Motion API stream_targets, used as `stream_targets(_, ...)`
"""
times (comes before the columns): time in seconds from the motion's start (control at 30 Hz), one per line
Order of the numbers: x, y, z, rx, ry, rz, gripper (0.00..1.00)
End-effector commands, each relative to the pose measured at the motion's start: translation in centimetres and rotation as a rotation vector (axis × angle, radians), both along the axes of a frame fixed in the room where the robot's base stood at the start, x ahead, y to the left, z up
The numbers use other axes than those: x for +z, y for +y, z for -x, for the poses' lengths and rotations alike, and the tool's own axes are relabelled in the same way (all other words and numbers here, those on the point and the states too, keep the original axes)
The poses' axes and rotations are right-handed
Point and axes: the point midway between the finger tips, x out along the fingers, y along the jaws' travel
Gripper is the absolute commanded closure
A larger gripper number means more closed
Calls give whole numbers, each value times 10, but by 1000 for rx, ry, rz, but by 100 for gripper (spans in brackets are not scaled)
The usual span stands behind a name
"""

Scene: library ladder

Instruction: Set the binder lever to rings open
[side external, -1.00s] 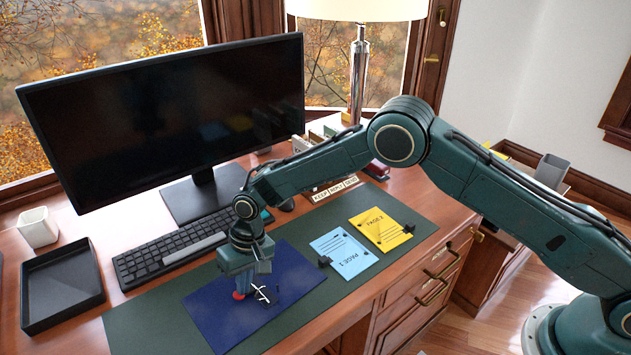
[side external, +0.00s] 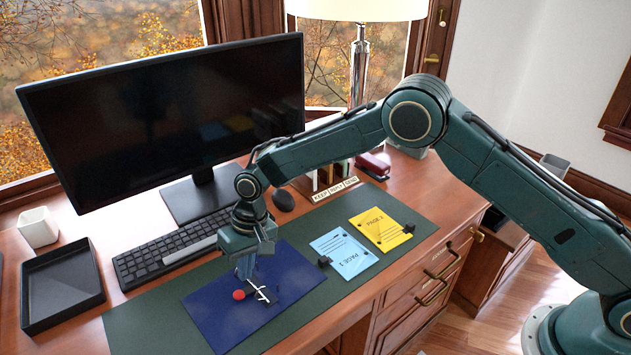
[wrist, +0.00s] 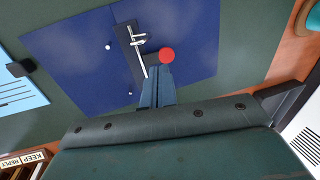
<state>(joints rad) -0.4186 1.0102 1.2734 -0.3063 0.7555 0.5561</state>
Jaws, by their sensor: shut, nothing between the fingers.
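The dark blue binder (side external: 215,308) lies open and flat on the green desk mat. Its ring mechanism (wrist: 130,45) is a dark strip with pale metal rings; I cannot tell surely whether the rings are parted. The lever is a thin pale bar with a round red knob (side external: 239,295), which also shows in the wrist view (wrist: 166,55). My gripper (side external: 245,277) is shut and empty, pointing down just above the binder beside the knob. In the wrist view its closed fingertips (wrist: 160,72) appear just below the knob, with a small gap at most.
A blue page 1 sheet (side external: 343,254) and a yellow page 2 sheet (side external: 381,230) lie right of the binder, with small black pieces on them. The keyboard (side external: 165,252) and monitor (side external: 170,110) stand behind. A black tray (side external: 62,287) is at left. The mat's left end is clear.

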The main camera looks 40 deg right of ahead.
Motion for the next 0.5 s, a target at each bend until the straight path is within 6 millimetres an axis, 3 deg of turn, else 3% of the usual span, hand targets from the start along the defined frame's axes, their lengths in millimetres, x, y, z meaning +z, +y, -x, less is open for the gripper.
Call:
stream_targets(0.3, 55, -11, -2, -2, -3, -1, 100)
stream_targets(0.5, 81, -16, -2, -1, -1, 0, 100)
